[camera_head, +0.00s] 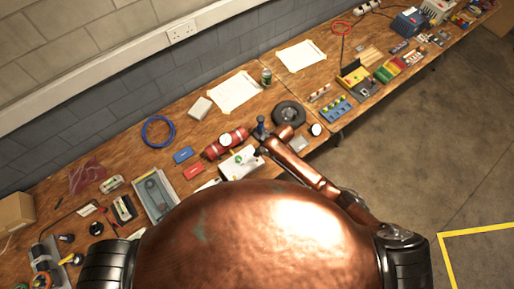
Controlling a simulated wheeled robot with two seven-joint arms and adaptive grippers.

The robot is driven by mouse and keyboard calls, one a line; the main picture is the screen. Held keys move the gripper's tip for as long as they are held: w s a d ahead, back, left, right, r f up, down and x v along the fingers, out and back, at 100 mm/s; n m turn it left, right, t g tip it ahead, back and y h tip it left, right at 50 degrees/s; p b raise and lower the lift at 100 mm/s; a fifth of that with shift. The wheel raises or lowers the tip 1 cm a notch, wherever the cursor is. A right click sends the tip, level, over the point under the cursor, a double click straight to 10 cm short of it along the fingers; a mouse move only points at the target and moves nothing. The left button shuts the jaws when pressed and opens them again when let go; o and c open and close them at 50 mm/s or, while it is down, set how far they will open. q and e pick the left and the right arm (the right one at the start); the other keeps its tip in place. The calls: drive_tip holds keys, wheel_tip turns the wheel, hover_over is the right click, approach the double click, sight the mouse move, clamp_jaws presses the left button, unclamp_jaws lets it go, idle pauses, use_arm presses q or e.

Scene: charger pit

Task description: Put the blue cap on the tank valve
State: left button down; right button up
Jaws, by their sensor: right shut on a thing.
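A small red tank (214,150) lies on the wooden workbench near the centre, with a round white face on it. Its valve is too small to tell clearly. My right gripper (260,138) is at the right end of the tank, close to it. It is shut on a small dark blue piece that looks like the blue cap (261,127), which stands up at the fingertips. I cannot tell whether the cap touches the valve. My left gripper is not in view.
A black wheel (289,115) lies right of the gripper, and a dark green can (266,77) stands behind. A grey tray (154,195), a blue cable coil (158,131) and red and blue boxes lie left. The bench (315,148) is cluttered.

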drive_tip(key=shift+s+a+f, duration=0.1)
drive_tip(key=shift+s+f, duration=0.05)
drive_tip(key=shift+f, duration=0.25)
drive_tip(key=b, duration=0.5)
hover_over(257, 159)
drive_tip(key=f, duration=0.4)
drive_tip(key=shift+s+d+f, duration=0.1)
drive_tip(key=shift+s+d, duration=0.1)
drive_tip(key=shift+s, duration=0.05)
drive_tip(key=shift+d+p, duration=0.15)
drive_tip(key=shift+p, duration=0.5)
drive_tip(key=shift+f+b, duration=0.9)
drive_tip(key=shift+f, duration=0.5)
idle(0.7)
drive_tip(key=o, duration=0.8)
drive_tip(key=shift+r, duration=0.1)
drive_tip(key=v, duration=1.2)
